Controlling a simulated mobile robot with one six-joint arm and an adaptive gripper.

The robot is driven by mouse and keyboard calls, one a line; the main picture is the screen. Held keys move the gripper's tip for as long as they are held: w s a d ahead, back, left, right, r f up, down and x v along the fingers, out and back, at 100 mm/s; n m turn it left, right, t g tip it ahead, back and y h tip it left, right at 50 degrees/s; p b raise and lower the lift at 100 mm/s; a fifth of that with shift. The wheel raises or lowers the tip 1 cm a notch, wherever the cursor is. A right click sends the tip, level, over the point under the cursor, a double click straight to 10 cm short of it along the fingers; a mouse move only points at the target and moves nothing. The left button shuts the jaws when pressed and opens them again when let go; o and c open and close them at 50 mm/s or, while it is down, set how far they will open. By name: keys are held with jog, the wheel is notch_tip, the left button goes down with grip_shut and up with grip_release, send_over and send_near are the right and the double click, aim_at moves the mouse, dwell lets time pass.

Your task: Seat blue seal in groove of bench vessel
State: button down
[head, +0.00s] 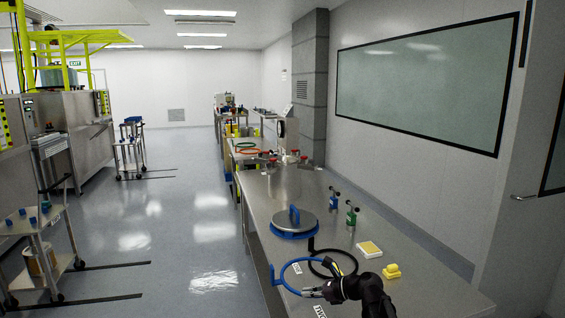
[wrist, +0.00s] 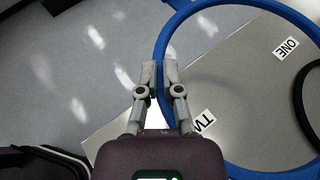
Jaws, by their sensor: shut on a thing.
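The blue seal (head: 281,279) is a large thin ring at the near left edge of the bench, partly out over the edge. It also shows in the wrist view (wrist: 187,14). My gripper (head: 316,292) is shut on the ring's side; in the wrist view its fingertips (wrist: 160,72) pinch the ring's left arc. Whether the ring touches the bench is unclear. A round metal lid (head: 306,219) with a blue handle and a blue rim below it stands farther along the bench, apart from the seal. It may belong to the bench vessel; no groove is visible.
A black ring (head: 314,268) lies on the bench (head: 408,285) close to the blue seal. Labels ONE (head: 303,267) and TWO (head: 320,311) are nearby. A yellow-topped pad (head: 369,249), a yellow block (head: 392,271), and green (head: 351,215) and blue (head: 334,196) clamp-like tools stand to the right.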

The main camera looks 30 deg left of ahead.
notch_tip(320, 180, up, 11)
jog(key=p, duration=0.9)
jog(key=shift+f, duration=0.15)
